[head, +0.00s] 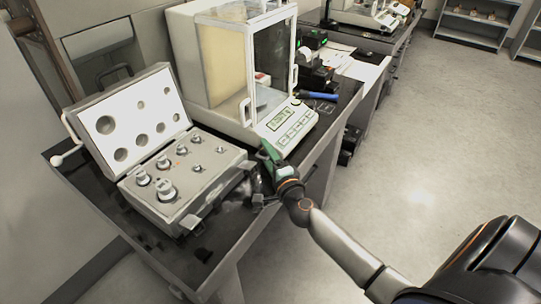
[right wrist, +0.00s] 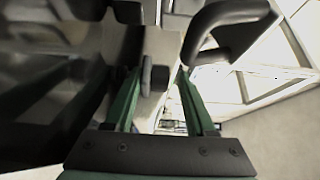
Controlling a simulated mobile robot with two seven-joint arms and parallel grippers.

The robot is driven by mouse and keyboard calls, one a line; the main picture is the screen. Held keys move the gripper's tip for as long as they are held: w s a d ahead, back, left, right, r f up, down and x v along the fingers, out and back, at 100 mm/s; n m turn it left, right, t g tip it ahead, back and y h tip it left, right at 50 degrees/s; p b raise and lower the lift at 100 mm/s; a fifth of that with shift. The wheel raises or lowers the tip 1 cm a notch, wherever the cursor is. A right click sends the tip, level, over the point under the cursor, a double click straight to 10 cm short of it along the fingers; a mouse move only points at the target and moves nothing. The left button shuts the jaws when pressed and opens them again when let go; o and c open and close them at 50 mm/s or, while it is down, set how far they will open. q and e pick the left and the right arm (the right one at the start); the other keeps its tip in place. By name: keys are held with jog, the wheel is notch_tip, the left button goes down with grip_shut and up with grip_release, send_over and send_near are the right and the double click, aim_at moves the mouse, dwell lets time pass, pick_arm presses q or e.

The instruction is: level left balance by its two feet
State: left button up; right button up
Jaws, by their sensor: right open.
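The balance (head: 182,50) is a white box with glass panes, standing on the dark table. Its front panel (head: 284,127) carries a lit display and keys. My right gripper (head: 266,152) is at the panel's near left corner, low by the table. In the right wrist view its green fingers (right wrist: 160,84) are apart. A small grey rounded piece (right wrist: 147,75) shows between them, nearer the left finger. I cannot tell for sure that it is a foot, or whether a finger touches it. The feet are hidden in the head view. My left gripper is out of view.
An open case of weights (head: 190,210) stands left of my right gripper, close to it. A blue-handled tool (head: 318,96), a black device (head: 312,40) and papers (head: 362,70) lie beyond the balance. Another balance (head: 362,14) stands farther back. The floor (head: 450,130) at right is clear.

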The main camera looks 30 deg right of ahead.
jog(key=s+a, duration=0.2)
jog(key=s, duration=1)
jog(key=shift+s, duration=0.15)
jog(key=shift+a, duration=0.1)
